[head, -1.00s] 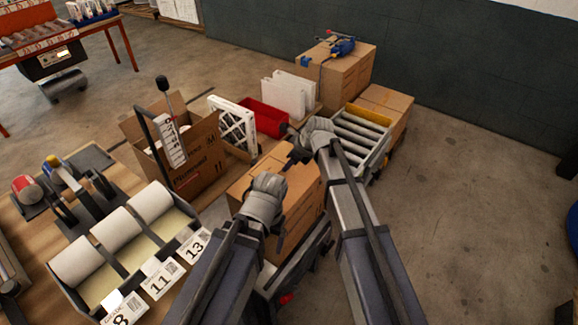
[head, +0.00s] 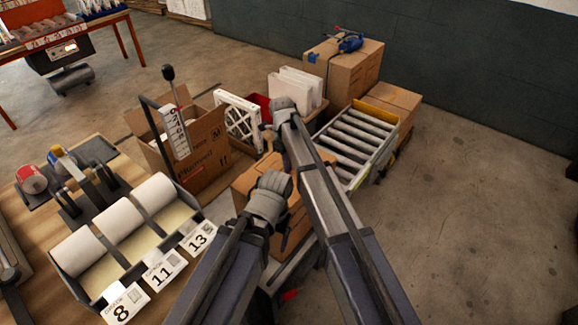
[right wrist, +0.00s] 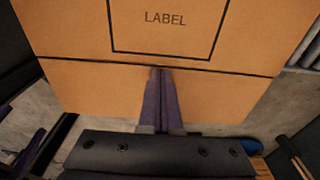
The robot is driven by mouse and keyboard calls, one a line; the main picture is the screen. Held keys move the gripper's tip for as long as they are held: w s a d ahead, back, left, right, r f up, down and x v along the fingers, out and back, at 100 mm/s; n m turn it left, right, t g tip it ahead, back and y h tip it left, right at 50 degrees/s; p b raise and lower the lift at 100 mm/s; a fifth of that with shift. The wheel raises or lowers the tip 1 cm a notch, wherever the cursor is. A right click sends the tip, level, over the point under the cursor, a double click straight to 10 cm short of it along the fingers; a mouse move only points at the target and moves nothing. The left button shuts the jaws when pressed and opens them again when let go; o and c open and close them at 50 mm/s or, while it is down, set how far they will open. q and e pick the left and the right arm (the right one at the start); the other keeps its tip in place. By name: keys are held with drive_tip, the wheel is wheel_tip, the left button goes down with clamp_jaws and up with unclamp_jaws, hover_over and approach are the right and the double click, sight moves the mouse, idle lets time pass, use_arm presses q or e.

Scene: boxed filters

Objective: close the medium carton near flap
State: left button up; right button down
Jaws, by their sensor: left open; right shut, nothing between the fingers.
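A brown closed-looking carton (head: 243,188) stands right in front of me in the head view, partly hidden by my arms. I take it as the medium carton. In the right wrist view its panel with a LABEL outline (right wrist: 165,40) lies beyond a dark seam, and the near flap (right wrist: 95,92) lies on this side. The flap looks about level with that panel; I cannot tell if it is fully flat. My right gripper (right wrist: 161,75) is shut and empty, its fingertips over the flap at the seam. My left gripper (head: 270,205) is open over the carton's near side, fingers mostly hidden.
An open carton (head: 205,150) with raised flaps stands to the left, beside a white-framed filter (head: 240,120). A roller conveyor (head: 350,145) is at the right. A label-roll holder (head: 125,225) sits on the wooden bench. The floor at right is clear.

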use_arm(q)
drive_tip(key=shift+f, duration=0.15)
use_arm(e)
drive_tip(key=shift+h, duration=0.3)
drive_tip(key=shift+r, duration=0.1)
drive_tip(key=shift+r+p, duration=0.65)
drive_tip(key=shift+p, duration=0.15)
use_arm(q)
drive_tip(key=shift+r, duration=0.85)
